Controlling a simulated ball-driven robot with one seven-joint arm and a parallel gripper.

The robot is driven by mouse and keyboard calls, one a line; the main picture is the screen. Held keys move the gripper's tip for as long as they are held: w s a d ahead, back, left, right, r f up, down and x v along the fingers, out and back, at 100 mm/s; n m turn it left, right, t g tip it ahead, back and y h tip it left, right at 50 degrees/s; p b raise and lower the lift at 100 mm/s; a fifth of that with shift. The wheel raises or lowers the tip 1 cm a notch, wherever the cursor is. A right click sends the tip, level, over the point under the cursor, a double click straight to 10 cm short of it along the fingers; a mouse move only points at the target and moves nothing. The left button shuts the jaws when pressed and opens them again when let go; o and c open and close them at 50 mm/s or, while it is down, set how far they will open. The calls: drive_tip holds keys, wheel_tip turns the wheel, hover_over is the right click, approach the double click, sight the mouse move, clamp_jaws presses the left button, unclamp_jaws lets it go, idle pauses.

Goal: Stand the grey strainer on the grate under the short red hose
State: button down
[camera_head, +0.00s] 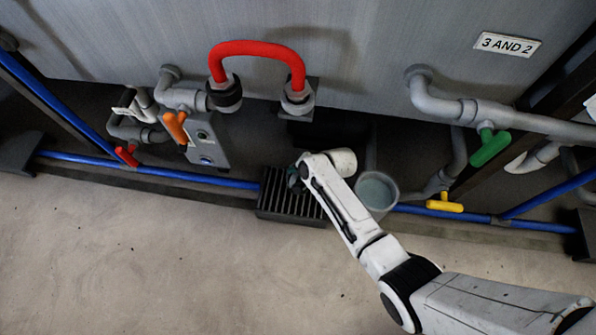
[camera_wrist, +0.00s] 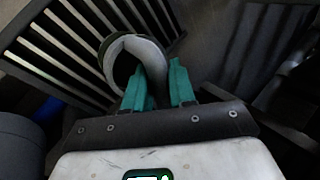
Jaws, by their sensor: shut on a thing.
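The red hose (camera_head: 255,48) arches between two fittings on the tank wall in the head view. Below it, the dark slatted grate (camera_head: 268,206) lies at the floor's edge; its bars also show in the wrist view (camera_wrist: 60,47). The grey strainer (camera_wrist: 150,52) appears in the wrist view as an open round ring over the grate. My gripper (camera_wrist: 158,82) is shut on its wall, with a teal finger on either side. I cannot tell whether the strainer touches the bars. In the head view my gripper (camera_head: 295,180) is over the grate, and my arm hides most of the strainer.
A pale round container (camera_head: 376,191) stands just right of my arm. Blue pipes (camera_head: 150,172) run along the floor's edge. Valves with orange (camera_head: 175,127), red (camera_head: 127,156), green (camera_head: 490,148) and yellow (camera_head: 444,204) handles flank the area. The concrete floor in front is clear.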

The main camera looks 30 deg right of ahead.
drive_tip(key=shift+f, duration=0.15)
drive_tip(key=c, duration=0.9)
unclamp_jaws()
drive_tip(key=shift+c, duration=0.2)
drive_tip(key=shift+s+r, duration=0.1)
drive_tip(key=shift+r, duration=0.3)
drive_tip(key=p+v, duration=0.7)
drive_tip(key=v, duration=0.4)
drive_tip(key=shift+r, duration=0.2)
drive_tip(key=shift+s+d, duration=0.1)
drive_tip(key=shift+s, duration=0.1)
